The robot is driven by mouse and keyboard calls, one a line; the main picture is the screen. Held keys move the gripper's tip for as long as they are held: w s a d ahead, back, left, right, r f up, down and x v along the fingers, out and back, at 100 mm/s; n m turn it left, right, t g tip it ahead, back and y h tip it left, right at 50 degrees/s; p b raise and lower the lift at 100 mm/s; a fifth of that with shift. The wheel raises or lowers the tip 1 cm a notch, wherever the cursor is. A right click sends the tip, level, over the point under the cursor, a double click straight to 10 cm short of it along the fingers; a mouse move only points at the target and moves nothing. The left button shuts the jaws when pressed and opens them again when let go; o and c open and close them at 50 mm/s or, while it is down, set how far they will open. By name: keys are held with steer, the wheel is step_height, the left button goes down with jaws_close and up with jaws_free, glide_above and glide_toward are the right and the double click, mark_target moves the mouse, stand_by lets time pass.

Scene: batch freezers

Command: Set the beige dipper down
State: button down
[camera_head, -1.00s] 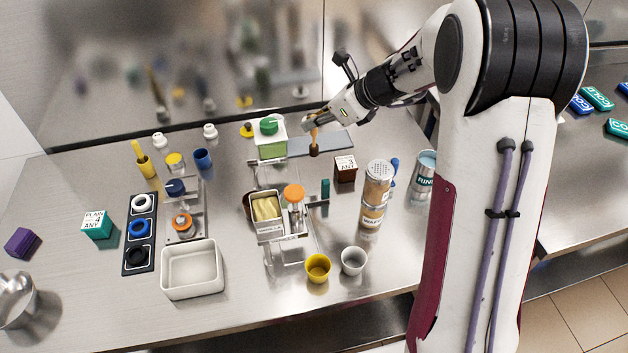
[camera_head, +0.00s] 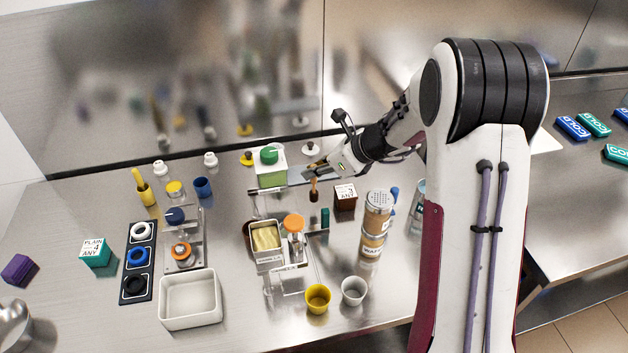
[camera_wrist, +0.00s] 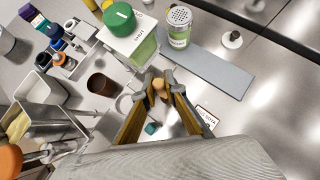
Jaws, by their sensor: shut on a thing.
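My gripper (camera_head: 316,174) is shut on the beige dipper (camera_head: 314,188), which hangs upright below the fingers, with a tan handle and a dark brown lower end. In the wrist view the rounded tan handle top (camera_wrist: 159,86) shows between the two fingertips (camera_wrist: 161,78). The dipper is over the steel counter, right of the green-lidded container (camera_head: 272,168) and left of the brown label block (camera_head: 345,197). I cannot tell whether its lower end touches the counter.
A flat grey slab (camera_wrist: 208,64) lies behind the gripper. Stacked shaker cans (camera_head: 376,220) are to the right, and a dark brown cup (camera_wrist: 101,85) is nearby.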

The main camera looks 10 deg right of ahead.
mark_target(314, 181)
steer(key=shift+f, duration=1.85)
steer(key=shift+f, duration=0.15)
steer(key=c, duration=2.1)
jaws_free()
steer(key=shift+s+d+r, duration=0.2)
steer(key=shift+d+r, duration=0.05)
steer(key=shift+r, duration=0.3)
steer(key=shift+v, duration=5.5)
steer(key=shift+s, duration=0.1)
